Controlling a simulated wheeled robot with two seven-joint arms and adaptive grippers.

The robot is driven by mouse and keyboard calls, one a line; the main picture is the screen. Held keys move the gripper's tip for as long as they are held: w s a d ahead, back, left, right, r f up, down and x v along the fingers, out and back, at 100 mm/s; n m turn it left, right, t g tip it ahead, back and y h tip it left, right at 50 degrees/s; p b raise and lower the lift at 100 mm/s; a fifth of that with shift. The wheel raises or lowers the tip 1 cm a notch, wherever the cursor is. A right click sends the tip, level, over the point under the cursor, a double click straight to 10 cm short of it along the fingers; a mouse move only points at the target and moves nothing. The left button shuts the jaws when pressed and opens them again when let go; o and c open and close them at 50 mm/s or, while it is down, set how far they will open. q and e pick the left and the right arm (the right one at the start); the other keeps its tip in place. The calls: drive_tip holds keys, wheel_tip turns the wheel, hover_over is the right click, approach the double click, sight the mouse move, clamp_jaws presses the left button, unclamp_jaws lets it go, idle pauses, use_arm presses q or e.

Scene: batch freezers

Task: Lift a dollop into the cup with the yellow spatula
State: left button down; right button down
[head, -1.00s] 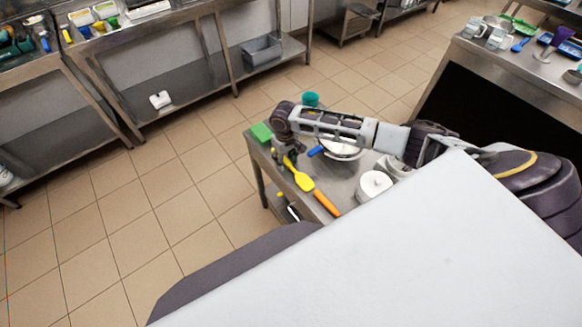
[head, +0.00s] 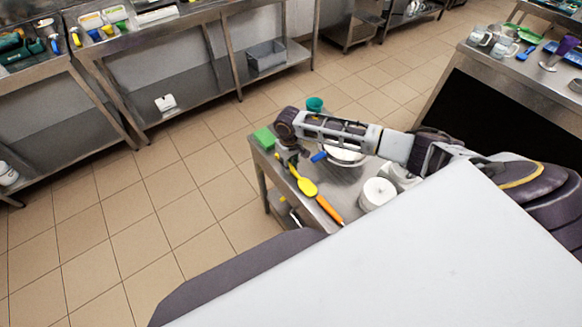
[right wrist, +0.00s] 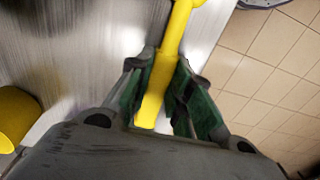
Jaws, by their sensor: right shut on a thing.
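The yellow spatula (head: 307,187) is over the small metal table, its broad yellow head pointing down and right in the head view. My right gripper (head: 290,160) is shut on its handle. In the right wrist view the yellow handle (right wrist: 156,92) runs between the green-padded fingers (right wrist: 155,95). A teal cup (head: 315,104) stands at the table's far side. A white round tub (head: 378,194) stands on the right. I cannot tell which vessel holds the dollop. No dollop shows on the spatula head. My left gripper is out of view.
A green block (head: 264,138) lies at the table's left corner. An orange handle (head: 330,210) lies near the front edge. A pale bowl (head: 345,156) is partly behind my arm. A yellow round thing (right wrist: 14,118) shows in the right wrist view. Tiled floor is clear at left.

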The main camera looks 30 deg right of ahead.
wheel_tip(320, 180, up, 18)
drive_tip(key=b, duration=0.1)
idle(0.6)
idle(0.4)
drive_tip(key=c, duration=1.9)
unclamp_jaws()
drive_tip(key=shift+c, duration=0.2)
clamp_jaws()
